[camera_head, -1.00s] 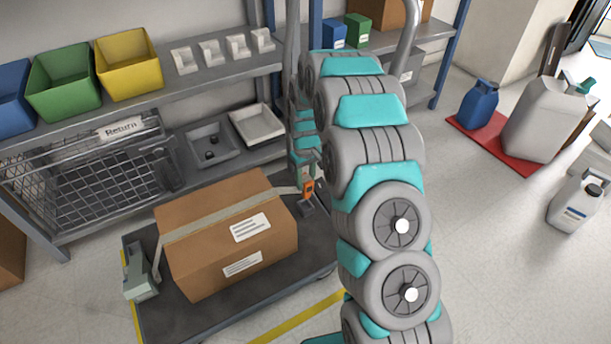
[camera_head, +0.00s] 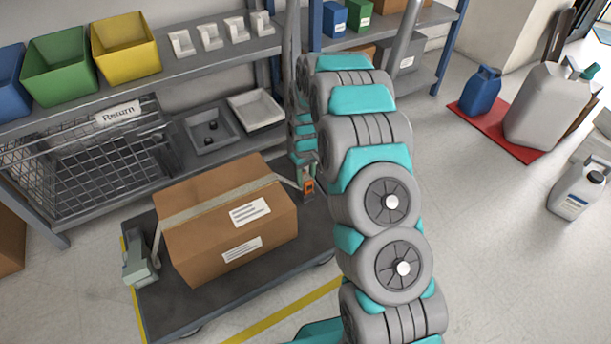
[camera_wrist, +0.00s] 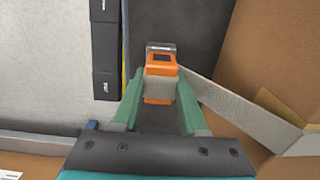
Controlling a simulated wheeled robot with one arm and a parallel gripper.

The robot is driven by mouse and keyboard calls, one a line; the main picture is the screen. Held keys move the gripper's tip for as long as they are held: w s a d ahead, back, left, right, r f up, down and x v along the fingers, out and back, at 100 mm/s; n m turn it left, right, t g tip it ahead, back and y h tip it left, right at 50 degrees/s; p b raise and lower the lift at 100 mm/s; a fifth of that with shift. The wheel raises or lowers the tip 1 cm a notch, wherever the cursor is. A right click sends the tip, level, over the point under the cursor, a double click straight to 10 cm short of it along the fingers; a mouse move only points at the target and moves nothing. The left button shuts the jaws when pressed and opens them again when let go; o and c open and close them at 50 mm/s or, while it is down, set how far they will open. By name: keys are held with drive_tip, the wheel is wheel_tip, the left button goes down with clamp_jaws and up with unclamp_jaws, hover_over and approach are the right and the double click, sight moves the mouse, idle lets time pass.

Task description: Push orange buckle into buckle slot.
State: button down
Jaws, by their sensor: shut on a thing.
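The orange buckle (camera_head: 308,187) is on the end of a grey strap (camera_head: 288,182) beside the cardboard box. In the wrist view the orange buckle (camera_wrist: 161,66) sits between the green fingers of my gripper (camera_wrist: 160,88), which is shut on it around the strap end. In the head view my gripper (camera_head: 303,169) is low at the box's right far corner. The buckle slot (camera_wrist: 161,46) shows as a small dark-grey piece at the buckle's far end. The buckle appears to be at or partly in it; the depth cannot be told. My arm and gripper hide part of this spot.
The cardboard box (camera_head: 235,236) stands on a dark cart (camera_head: 200,304), with the strap over it. A grey ratchet block (camera_head: 139,264) is at the cart's left edge. A shelf (camera_head: 200,82) with bins and a wire return basket (camera_head: 90,175) stand behind.

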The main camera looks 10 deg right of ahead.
drive_tip(key=shift+f, duration=0.2)
drive_tip(key=shift+c, duration=1.8)
unclamp_jaws()
wheel_tip(320, 180, up, 7)
drive_tip(key=shift+r, duration=0.45)
